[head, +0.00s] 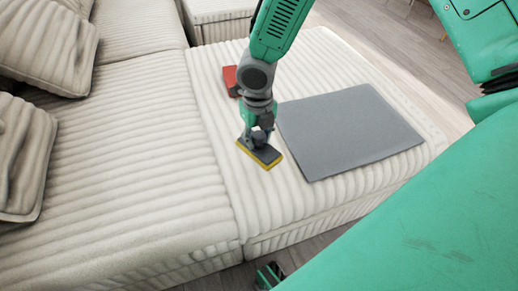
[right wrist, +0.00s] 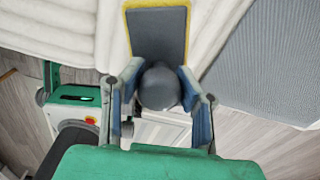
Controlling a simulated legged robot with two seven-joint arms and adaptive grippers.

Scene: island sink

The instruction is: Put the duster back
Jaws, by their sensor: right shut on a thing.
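The duster (head: 262,155) is a flat dark grey pad with a yellow edge and a round grey knob on top. It is at the middle of the pale ribbed sofa seat, left of a flat grey mat (head: 350,130). My right gripper (head: 258,140) comes down from above and is shut on the knob. In the right wrist view, the fingers (right wrist: 158,86) sit on both sides of the knob, with the duster pad (right wrist: 158,32) beyond. I cannot tell whether the pad touches the seat. My left gripper is not clearly seen.
A red block (head: 231,78) lies behind my right arm on the seat, partly hidden. Striped cushions (head: 45,45) are at the left. The seat left of the duster is clear. Wooden floor (head: 365,30) shows past the sofa's far edge.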

